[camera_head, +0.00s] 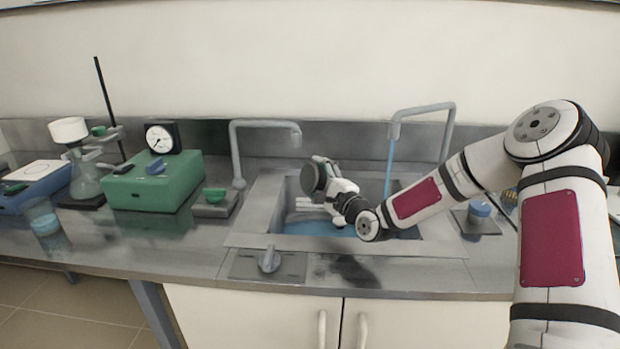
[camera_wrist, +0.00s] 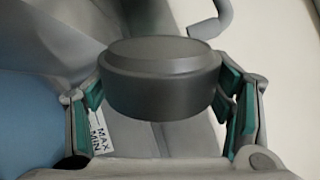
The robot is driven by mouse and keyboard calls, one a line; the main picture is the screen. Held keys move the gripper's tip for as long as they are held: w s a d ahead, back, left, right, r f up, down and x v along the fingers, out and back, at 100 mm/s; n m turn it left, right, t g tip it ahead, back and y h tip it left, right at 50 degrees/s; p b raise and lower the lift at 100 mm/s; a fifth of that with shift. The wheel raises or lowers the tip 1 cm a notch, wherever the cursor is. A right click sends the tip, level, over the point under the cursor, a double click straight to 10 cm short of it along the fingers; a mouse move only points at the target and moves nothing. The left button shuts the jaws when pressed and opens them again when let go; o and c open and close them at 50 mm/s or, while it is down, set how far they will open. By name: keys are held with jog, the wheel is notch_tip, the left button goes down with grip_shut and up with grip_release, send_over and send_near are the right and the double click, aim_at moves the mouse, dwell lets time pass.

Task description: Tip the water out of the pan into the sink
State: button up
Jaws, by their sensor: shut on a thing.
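The pan, a dark grey round shallow vessel (camera_head: 313,178), is held over the left part of the sink (camera_head: 262,205). In the head view it is tilted steeply onto its side, with a flat round face towards the camera. In the wrist view the pan (camera_wrist: 162,80) sits between the green finger pads of my gripper (camera_wrist: 165,95), which is shut on it. The pan's inside is hidden, so I cannot tell whether water is in it. Blue water (camera_head: 312,228) shows in the bottom of the sink. No stream from the pan can be seen.
A grey tap (camera_head: 265,124) stands behind the sink's left side. The right tap (camera_head: 425,108) runs a thin blue stream (camera_head: 390,165) into the sink. A green box (camera_head: 155,182), a gauge (camera_head: 162,138) and a flask (camera_head: 85,178) stand on the counter to the left.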

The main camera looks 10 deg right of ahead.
dwell(0.5)
jog(key=n, duration=0.2)
jog(key=r+n, duration=0.1)
jog(key=n, duration=0.1)
jog(key=shift+a+n, duration=0.1)
jog(key=shift+n, duration=0.3)
jog(key=n, duration=0.3)
jog(key=shift+r, duration=0.25)
jog(key=shift+n, duration=0.3)
jog(key=n, duration=0.1)
jog(key=n+b, duration=0.1)
jog(key=shift+a+r+n+g, duration=0.2)
jog(key=shift+n+g, duration=0.1)
jog(key=shift+n, duration=0.1)
jog(key=n+b, duration=0.1)
jog(key=n, duration=0.1)
jog(key=n+b, duration=0.1)
jog(key=n, duration=0.1)
jog(key=shift+s+a+r+n, duration=0.1)
jog(key=shift+a+r+n, duration=0.05)
jog(key=shift+r+n, duration=0.25)
jog(key=shift+a+b, duration=0.1)
jog(key=shift+b, duration=0.25)
